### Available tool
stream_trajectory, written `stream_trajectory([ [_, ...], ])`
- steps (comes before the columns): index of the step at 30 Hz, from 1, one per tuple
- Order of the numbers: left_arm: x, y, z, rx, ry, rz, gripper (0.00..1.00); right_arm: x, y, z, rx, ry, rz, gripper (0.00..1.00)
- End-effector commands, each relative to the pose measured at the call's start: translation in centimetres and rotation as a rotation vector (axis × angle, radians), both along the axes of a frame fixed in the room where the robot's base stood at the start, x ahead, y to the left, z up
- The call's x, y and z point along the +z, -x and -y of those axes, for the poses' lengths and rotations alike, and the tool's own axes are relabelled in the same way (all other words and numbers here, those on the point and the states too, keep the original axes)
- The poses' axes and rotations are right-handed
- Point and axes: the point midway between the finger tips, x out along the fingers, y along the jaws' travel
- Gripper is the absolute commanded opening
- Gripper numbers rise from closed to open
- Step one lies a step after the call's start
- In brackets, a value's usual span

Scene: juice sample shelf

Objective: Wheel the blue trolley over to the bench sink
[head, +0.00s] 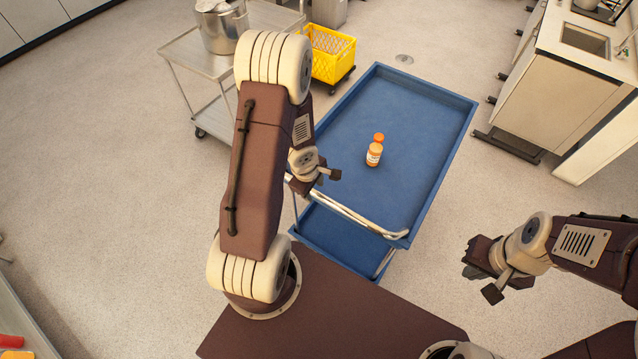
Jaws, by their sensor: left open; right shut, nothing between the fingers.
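The blue trolley (420,110) stands in front of me, with a blue top tray, a lower shelf (335,240) and a silver push handle (355,215) on its near side. My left gripper (317,183) is open at the left end of the handle; I cannot tell whether the bar lies between its fingers. My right gripper (482,279) is shut and empty, over the floor to the right of the trolley, apart from the handle. The bench sink (585,40) is set in a pale bench (550,95) at the upper right.
A steel cart (205,60) with a pot (222,25) and a yellow crate (330,55) on a wheeled base stand at the back left. Floor is clear between trolley and bench.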

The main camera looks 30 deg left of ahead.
Motion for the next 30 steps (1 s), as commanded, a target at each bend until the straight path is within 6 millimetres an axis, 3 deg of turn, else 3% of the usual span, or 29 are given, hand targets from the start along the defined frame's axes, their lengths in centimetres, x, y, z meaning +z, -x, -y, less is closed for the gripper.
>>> stream_trajectory([
  [10,-5.4,-0.9,0.1,-0.003,-0.002,-0.001,0.47,-5.0,-0.1,0.0,0.000,0.000,0.001,0.00],
  [15,-7.9,-1.5,0.2,-0.001,0.000,-0.001,0.47,-6.6,-0.1,0.0,0.000,0.000,0.001,0.00],
  [26,-8.5,-1.7,0.2,-0.002,-0.001,-0.001,0.47,-6.8,-0.1,0.0,0.000,0.000,0.001,0.00],
  [30,-8.5,-1.7,0.2,-0.002,-0.001,0.000,0.08,-6.8,-0.1,0.0,0.000,0.000,0.001,0.00],
])
